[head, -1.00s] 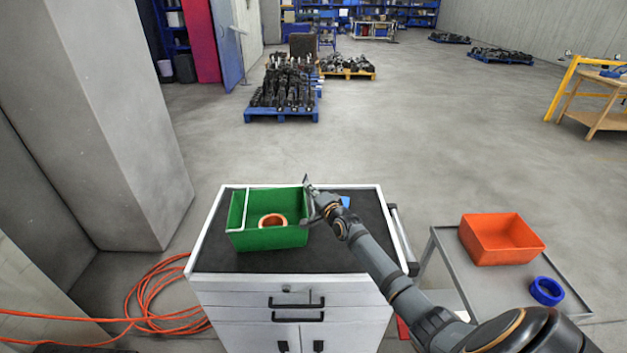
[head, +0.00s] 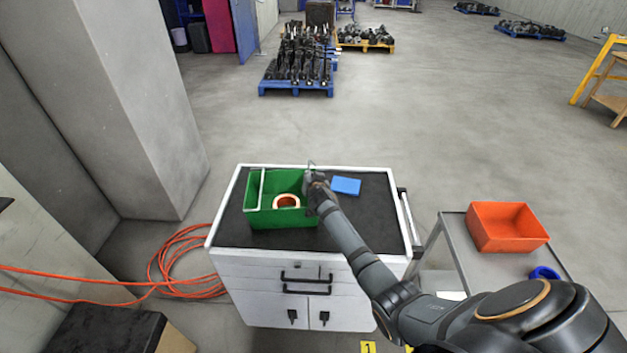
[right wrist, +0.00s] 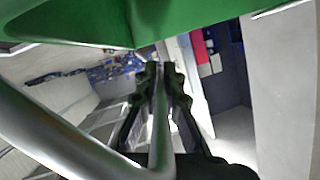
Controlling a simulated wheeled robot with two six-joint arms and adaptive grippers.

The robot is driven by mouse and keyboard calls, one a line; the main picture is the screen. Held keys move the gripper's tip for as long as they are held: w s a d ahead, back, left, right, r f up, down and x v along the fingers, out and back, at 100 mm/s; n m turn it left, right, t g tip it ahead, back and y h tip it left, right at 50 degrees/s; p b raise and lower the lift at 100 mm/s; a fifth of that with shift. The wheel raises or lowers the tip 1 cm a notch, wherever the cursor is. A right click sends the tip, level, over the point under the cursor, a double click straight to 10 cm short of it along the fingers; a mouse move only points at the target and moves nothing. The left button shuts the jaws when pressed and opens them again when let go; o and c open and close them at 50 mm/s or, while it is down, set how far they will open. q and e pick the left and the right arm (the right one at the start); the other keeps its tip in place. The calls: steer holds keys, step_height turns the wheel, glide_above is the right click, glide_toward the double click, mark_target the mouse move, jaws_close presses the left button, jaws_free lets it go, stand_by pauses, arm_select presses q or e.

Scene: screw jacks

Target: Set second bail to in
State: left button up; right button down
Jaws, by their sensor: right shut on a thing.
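The green bin (head: 270,217) stands on the dark top of the white drawer cabinet. A pale bail (head: 262,190) lies across its left part. My right gripper (head: 314,178) is at the bin's right rim, near the back corner, and covers part of that side. In the right wrist view, the jaws (right wrist: 162,75) are shut on a grey metal bar, the second bail (right wrist: 70,138), with the green bin wall (right wrist: 100,20) close above. In the head view only a thin bit of this bail shows above the gripper. My left gripper is not in view.
A copper-coloured ring (head: 287,201) lies in the bin. A blue block (head: 346,186) lies right of the gripper on the cabinet top (head: 375,225). A grey cart at right holds an orange bin (head: 507,228) and a blue ring (head: 543,272). Orange cable (head: 180,262) lies on the floor at left.

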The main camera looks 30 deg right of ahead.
steer(key=shift+w+a+f+n+g+h+b, duration=0.25)
steer(key=shift+f+n+h+b, duration=0.35)
steer(key=shift+n+b, duration=0.7)
steer(key=shift+a+f+n+g+h+b, duration=0.45)
steer(key=shift+n+h+b, duration=0.3)
steer(key=shift+b, duration=1.15)
steer(key=shift+w+a+f+n+g+h+b, duration=0.2)
steer(key=shift+f+n+h+b, duration=0.6)
steer(key=shift+b, duration=0.8)
steer(key=shift+r, duration=0.2)
steer(key=shift+n, duration=0.25)
steer(key=c, duration=1.5)
jaws_free()
steer(key=v, duration=0.7)
steer(key=shift+s+r, duration=0.15)
steer(key=shift+s, duration=0.1)
